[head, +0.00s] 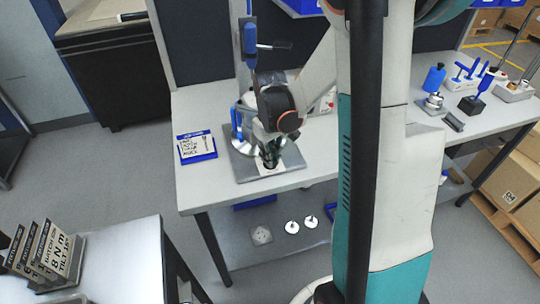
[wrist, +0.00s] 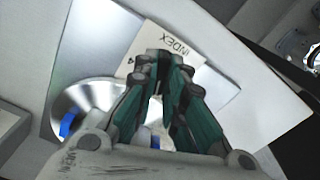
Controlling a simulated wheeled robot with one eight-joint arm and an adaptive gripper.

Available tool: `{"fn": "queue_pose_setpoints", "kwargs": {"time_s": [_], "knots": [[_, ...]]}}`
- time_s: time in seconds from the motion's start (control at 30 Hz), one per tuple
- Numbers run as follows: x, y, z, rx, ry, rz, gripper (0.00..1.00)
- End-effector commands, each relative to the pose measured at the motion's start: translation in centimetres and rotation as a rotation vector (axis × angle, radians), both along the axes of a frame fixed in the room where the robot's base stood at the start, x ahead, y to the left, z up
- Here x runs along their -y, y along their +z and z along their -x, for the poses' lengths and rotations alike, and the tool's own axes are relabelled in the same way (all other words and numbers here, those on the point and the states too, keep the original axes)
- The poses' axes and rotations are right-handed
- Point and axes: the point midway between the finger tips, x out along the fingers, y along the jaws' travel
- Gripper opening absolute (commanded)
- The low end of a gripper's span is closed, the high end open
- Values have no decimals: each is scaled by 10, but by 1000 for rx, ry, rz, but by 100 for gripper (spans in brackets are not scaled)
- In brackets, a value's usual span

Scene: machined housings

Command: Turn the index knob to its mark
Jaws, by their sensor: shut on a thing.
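My gripper (head: 268,158) points down at the front of a grey metal base plate (head: 243,173) on the workbench. In the wrist view my gripper (wrist: 170,62) is shut over a white card marked INDEX (wrist: 200,75). The card also shows in the head view (head: 291,159) beside the fingers. The index knob is hidden between the fingers, so its pointer and angle cannot be read. A small dark mark (wrist: 130,62) shows on the card left of the fingertips. A round shiny metal part (wrist: 85,98) stands on the plate beside my gripper.
A blue-handled fixture (head: 249,40) rises behind the plate. A blue tray with a card (head: 197,146) lies to the left. Blue-handled tools (head: 433,80) stand on the bench at the right. A separate table at front left holds labelled blocks (head: 45,250).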

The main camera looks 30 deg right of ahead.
Motion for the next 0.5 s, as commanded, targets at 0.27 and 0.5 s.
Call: {"fn": "queue_pose_setpoints", "kwargs": {"time_s": [0.27,0.5], "knots": [[0,0,0,0,-172,0,0],[0,0,0,0,-379,0,0]]}}
